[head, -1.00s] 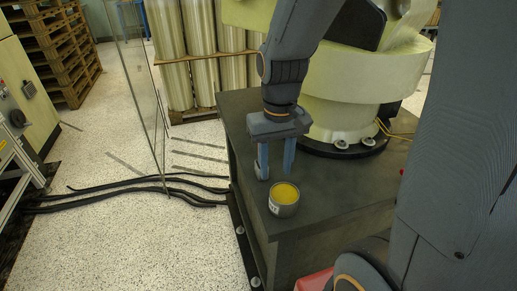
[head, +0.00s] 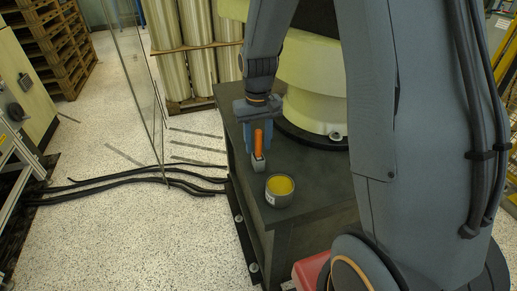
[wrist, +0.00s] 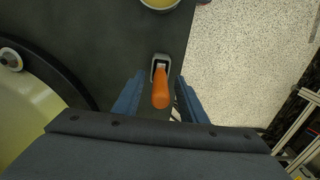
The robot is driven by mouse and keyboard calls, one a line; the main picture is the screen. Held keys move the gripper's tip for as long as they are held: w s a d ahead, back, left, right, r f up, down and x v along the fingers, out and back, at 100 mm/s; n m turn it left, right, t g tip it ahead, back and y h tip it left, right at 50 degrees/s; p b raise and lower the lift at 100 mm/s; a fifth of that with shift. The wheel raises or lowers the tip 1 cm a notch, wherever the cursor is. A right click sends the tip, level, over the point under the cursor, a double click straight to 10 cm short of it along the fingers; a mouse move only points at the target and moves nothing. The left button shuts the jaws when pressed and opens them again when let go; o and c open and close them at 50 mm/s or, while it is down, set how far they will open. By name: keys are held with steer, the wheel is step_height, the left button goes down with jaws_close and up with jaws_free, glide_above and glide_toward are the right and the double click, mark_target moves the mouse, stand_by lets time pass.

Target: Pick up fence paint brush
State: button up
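The fence paint brush has an orange handle (head: 258,143) and a grey lower part (head: 259,163). It stands upright on the dark pedestal top, near its left edge. In the wrist view the orange handle (wrist: 160,92) points towards the camera, with the grey part (wrist: 161,63) beyond it. My gripper (head: 257,150) is over the brush, fingers pointing down. In the wrist view its two blue-grey fingers (wrist: 160,80) are apart, one on each side of the handle, with gaps showing. I cannot see any contact.
An open can of yellow paint (head: 280,191) stands on the pedestal (head: 318,185), close to the brush on the near side. A large pale-green machine base (head: 318,105) rises behind. A red object (head: 310,270) lies low at the front. Black cables (head: 130,182) cross the floor at left.

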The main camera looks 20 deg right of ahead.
mark_target(258, 130)
steer(key=shift+f, duration=0.6)
jaws_close()
step_height(258, 130, up, 10)
steer(key=shift+r+b, duration=0.1)
steer(key=shift+b, duration=0.45)
